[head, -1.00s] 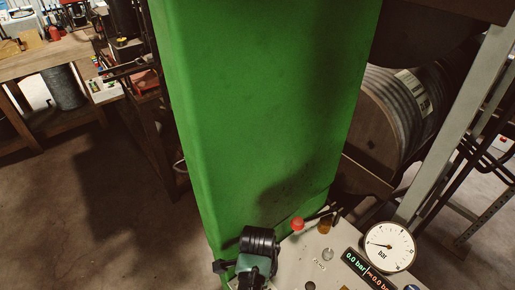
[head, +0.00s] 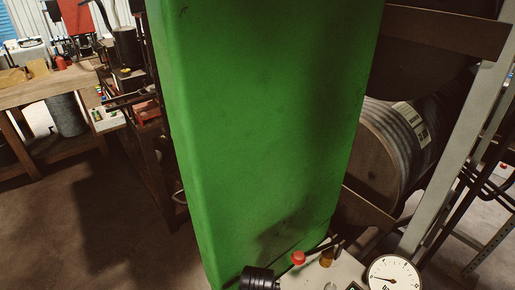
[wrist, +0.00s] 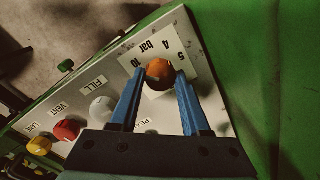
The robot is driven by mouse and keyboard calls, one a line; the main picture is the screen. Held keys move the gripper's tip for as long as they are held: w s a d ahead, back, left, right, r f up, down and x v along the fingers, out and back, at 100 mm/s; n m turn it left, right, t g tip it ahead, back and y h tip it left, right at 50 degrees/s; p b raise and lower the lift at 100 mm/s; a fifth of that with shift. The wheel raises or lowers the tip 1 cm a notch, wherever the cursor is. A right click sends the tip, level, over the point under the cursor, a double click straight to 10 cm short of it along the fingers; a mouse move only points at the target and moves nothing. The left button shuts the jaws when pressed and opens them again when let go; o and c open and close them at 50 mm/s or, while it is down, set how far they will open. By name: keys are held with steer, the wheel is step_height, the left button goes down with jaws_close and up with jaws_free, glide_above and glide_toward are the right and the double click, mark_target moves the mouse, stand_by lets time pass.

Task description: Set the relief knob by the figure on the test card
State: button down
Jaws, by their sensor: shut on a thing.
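The orange-brown round knob (wrist: 159,70) sits between the blue fingertips of my gripper (wrist: 158,76) in the wrist view, and the fingers are shut on it. A white card or plate with upside-down print (wrist: 148,47) lies around and behind the knob; I read "10", "bar", "4" and "5" on it. I cannot tell whether this is the test card or the knob's scale. In the head view the pressure gauge (head: 394,277) is cut by the bottom edge. My fingertips do not show there.
In the wrist view a white knob (wrist: 101,108) by "FILL", a red knob (wrist: 66,130) by "VENT" and a yellow knob (wrist: 39,146) stand on the panel. A tall green column (head: 270,130) rises beside the panel.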

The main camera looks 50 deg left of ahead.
stand_by(0.3)
steer(key=n+p, duration=0.1)
steer(key=n, duration=0.2)
steer(key=shift+n, duration=0.4)
steer(key=n+p, duration=0.1)
steer(key=n, duration=0.3)
steer(key=shift+w+n, duration=0.1)
steer(key=shift+n, duration=0.2)
steer(key=n, duration=0.4)
steer(key=shift+g, duration=0.3)
steer(key=n, duration=0.5)
steer(key=shift+a, duration=0.1)
steer(key=shift+n, duration=0.3)
steer(key=shift+c, duration=1.8)
jaws_free()
